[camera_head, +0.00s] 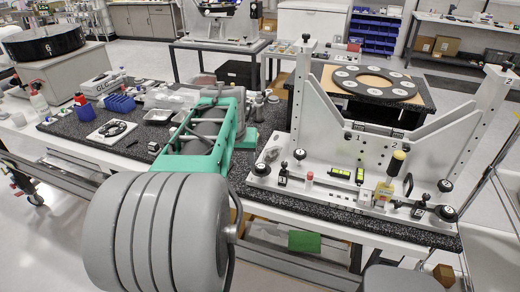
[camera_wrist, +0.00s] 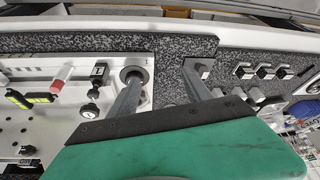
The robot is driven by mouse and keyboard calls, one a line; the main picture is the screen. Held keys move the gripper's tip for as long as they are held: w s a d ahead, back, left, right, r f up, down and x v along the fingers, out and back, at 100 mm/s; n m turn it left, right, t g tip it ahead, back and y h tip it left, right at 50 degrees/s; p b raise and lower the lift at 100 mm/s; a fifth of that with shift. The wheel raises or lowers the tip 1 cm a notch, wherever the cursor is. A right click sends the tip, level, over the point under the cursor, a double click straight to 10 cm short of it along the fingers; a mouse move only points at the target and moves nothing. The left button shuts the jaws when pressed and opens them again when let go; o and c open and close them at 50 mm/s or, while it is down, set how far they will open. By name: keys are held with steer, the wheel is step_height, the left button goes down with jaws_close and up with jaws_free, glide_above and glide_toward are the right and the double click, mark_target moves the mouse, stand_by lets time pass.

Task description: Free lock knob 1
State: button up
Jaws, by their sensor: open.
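My gripper (camera_wrist: 165,82) is open, its two grey fingers well apart with nothing between them. In the wrist view, a round dark knob (camera_wrist: 133,75) on the fixture's end lies under or just beyond the left fingertip; I cannot tell whether they touch. It seems to be the knob at the fixture's left front corner in the head view (camera_head: 261,169); its label is too small to read. The white fixture (camera_head: 340,190) stands on the speckled table. Another black knob (camera_head: 299,154) is behind that corner.
Beside the corner knob are a black clamp (camera_head: 283,180), a red-topped pin (camera_head: 309,177) and yellow-green levels (camera_head: 340,173). A tall upright (camera_head: 302,95) rises behind. Several small blocks (camera_wrist: 262,72) lie on the table beyond the right finger.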

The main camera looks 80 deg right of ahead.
steer(key=m, duration=0.1)
glide_toward(261, 167)
steer(key=p+x, duration=0.1)
steer(key=x, duration=0.7)
steer(key=shift+p, duration=0.3)
jaws_close()
